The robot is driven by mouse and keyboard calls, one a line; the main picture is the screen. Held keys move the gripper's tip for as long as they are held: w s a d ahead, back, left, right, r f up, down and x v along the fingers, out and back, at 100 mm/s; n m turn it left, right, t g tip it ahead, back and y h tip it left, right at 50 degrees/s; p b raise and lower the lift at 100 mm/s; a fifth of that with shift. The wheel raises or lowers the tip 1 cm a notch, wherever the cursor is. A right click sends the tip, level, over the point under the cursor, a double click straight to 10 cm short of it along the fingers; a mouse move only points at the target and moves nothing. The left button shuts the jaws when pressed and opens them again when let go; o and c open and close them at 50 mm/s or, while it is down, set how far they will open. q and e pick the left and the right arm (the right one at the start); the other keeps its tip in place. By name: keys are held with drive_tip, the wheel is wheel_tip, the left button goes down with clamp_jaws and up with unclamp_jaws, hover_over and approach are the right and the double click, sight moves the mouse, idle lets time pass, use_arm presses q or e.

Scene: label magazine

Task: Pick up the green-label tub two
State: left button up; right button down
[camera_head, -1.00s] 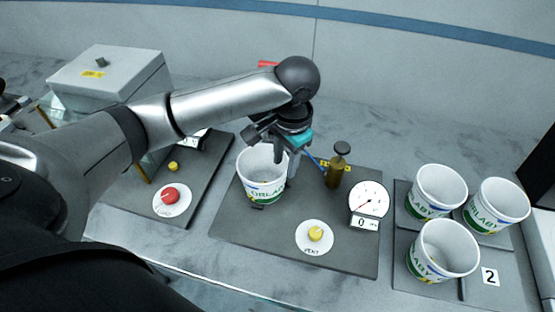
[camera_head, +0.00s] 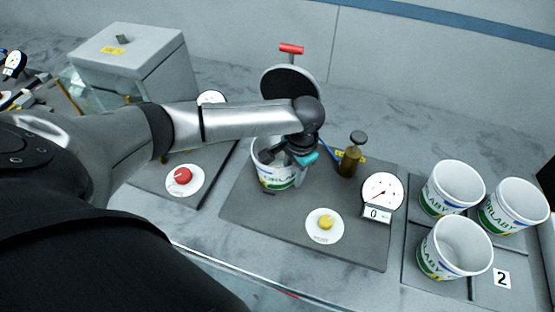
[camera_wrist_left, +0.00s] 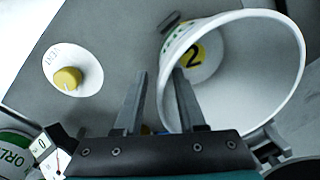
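A white tub with a green label (camera_head: 273,181) stands on the dark plate of the middle station. In the left wrist view its wide mouth and pale wall (camera_wrist_left: 245,75) show, with a yellow disc marked 2 (camera_wrist_left: 190,60) at its bottom. My left gripper (camera_wrist_left: 159,74) is open at the tub's rim. One finger appears outside the wall and the other inside, with the wall between them; whether either touches cannot be told. In the head view the gripper and wrist hide part of the tub's mouth. My right gripper is not in view.
A dark round disc with a red handle (camera_head: 291,48) stands behind the tub. A brass pump (camera_head: 350,160), a gauge (camera_head: 383,190) and a yellow knob (camera_head: 326,222) are close by. Three similar tubs (camera_head: 455,245) stand at right. A grey box (camera_head: 128,58) stands at left.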

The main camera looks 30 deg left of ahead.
use_arm(q)
drive_tip(key=shift+w+a+f, duration=0.1)
drive_tip(key=shift+a+f, duration=0.05)
drive_tip(key=shift+f, duration=1.3)
clamp_jaws()
